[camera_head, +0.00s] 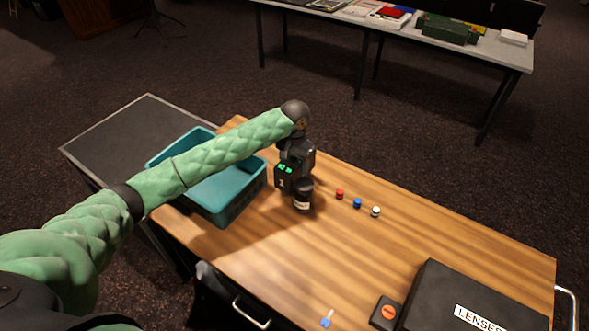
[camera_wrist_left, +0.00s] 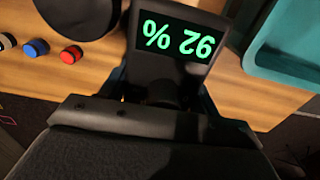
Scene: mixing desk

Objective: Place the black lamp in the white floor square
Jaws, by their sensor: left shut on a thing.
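My left gripper (camera_head: 297,148) is over the far left part of the wooden desk, pointing down. It is shut on a black device with a green lit readout (camera_head: 285,169), which I take to be the black lamp. In the left wrist view the readout (camera_wrist_left: 176,42) shows 92 % upside down, and the black body sits between the fingers. I cannot tell whether its base touches the desk. No white floor square shows in either view. My right gripper is not in view.
A dark jar (camera_head: 303,196) stands close beside the device. A teal crate (camera_head: 238,207) is just left. Red (camera_head: 339,194), blue (camera_head: 357,203) and white (camera_head: 375,211) caps lie to the right. A black LENSES case (camera_head: 445,290) is at the front right. The desk's middle is clear.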

